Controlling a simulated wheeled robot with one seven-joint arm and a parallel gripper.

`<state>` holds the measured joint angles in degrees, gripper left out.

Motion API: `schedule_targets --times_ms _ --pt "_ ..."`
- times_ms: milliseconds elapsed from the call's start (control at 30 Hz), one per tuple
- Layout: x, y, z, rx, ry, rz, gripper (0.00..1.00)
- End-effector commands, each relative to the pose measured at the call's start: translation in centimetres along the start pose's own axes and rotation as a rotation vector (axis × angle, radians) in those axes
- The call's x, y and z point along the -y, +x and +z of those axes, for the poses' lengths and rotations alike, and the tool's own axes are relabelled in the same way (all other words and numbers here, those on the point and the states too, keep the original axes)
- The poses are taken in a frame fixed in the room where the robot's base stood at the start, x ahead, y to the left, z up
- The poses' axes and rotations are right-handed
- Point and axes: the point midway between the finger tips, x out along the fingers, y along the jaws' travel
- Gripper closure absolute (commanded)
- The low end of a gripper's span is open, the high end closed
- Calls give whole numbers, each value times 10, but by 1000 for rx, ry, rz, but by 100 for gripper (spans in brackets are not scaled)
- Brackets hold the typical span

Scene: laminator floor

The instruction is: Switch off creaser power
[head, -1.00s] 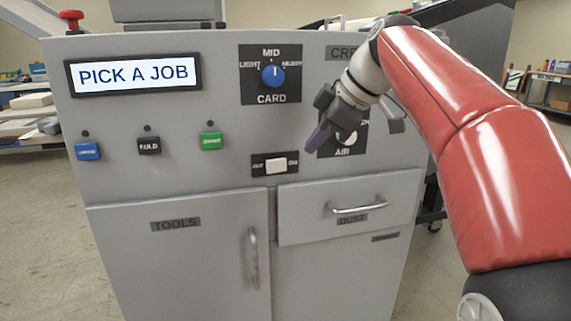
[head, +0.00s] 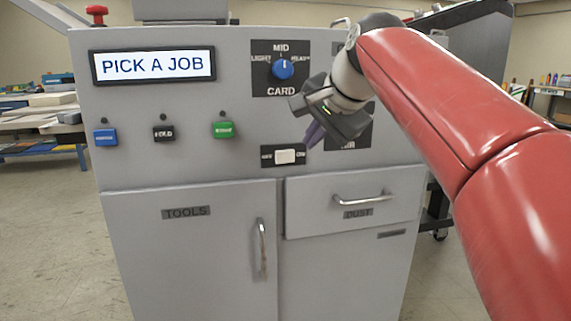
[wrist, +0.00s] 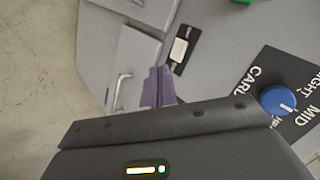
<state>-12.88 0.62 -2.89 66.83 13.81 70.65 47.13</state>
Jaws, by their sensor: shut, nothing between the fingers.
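The creaser (head: 240,200) is a grey cabinet with a display reading PICK A JOB. Its power switch is a white rocker (head: 286,156) on a black plate with small labels at each end, below the blue card knob. The rocker also shows in the wrist view (wrist: 179,50), turned on its side. My gripper (head: 313,136) is in front of the panel, just up and right of the rocker in the head view, with its purple fingers closed and empty. In the wrist view the fingertips (wrist: 160,70) appear beside the switch plate; contact cannot be told.
The blue card knob (head: 283,68) points to MID. Blue, black and green buttons (head: 223,130) sit left of the switch. The AIR control is mostly hidden behind my gripper. A drawer handle (head: 362,199) and a door handle (head: 262,248) stick out below. A red emergency button (head: 96,14) is on top.

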Motion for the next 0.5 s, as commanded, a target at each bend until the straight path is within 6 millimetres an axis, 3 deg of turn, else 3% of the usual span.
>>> schedule_targets --times_ms 200,500 --pt "2 2 2 -43 321 -27 100" --pt "4 1 2 -59 474 -44 100"
